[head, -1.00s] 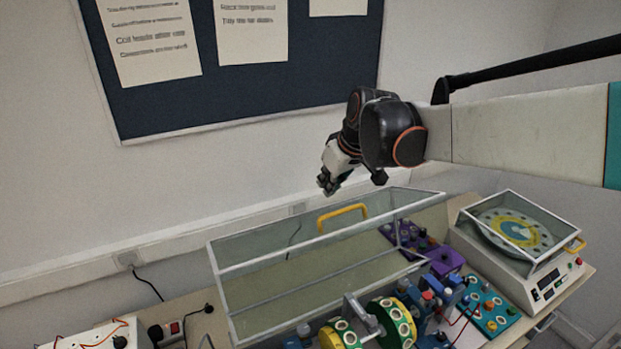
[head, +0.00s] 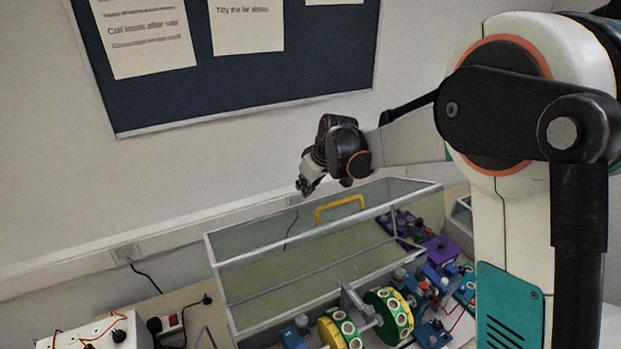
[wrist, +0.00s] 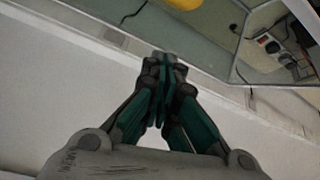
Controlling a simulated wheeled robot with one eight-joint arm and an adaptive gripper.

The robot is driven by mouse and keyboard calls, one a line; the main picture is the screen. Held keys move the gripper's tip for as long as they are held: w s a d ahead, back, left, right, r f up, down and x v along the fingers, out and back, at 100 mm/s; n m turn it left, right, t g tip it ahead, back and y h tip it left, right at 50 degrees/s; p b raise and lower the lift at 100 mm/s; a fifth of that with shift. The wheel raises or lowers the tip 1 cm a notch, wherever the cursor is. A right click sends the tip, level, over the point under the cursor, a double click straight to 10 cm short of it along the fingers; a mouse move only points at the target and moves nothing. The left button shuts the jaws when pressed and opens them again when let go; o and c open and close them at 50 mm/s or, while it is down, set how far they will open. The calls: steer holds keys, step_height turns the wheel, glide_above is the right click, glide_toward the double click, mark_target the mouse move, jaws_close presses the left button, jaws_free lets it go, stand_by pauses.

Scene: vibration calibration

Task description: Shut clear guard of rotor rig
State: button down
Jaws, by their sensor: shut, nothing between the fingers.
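The clear guard (head: 300,222) of the rotor rig stands raised behind the rotor, with a yellow handle (head: 339,208) near its upper edge. The rotor (head: 366,322), with green and yellow discs on a shaft, lies exposed in front of it. My gripper (head: 304,188) is shut and empty, above and behind the guard's upper edge, left of the handle and apart from it. In the wrist view my gripper (wrist: 165,62) shows its fingertips together against the pale wall. Part of the guard (wrist: 195,30) and a bit of the handle (wrist: 185,4) show at the top there.
A purple control box (head: 440,248) sits right of the guard. A white box with wires (head: 95,335) and a power strip (head: 172,323) are at the lower left. My arm covers most of the right side. The wall with the noticeboard (head: 290,75) is behind.

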steer(key=shift+s+d+f+p, duration=0.15)
steer(key=shift+s+d+f, duration=0.2)
steer(key=shift+s+d, duration=0.2)
steer(key=shift+s+d+f+p, duration=0.15)
steer(key=shift+s+d+f, duration=0.25)
steer(key=shift+s, duration=0.15)
steer(key=shift+s+d+f, duration=0.15)
steer(key=shift+s, duration=0.1)
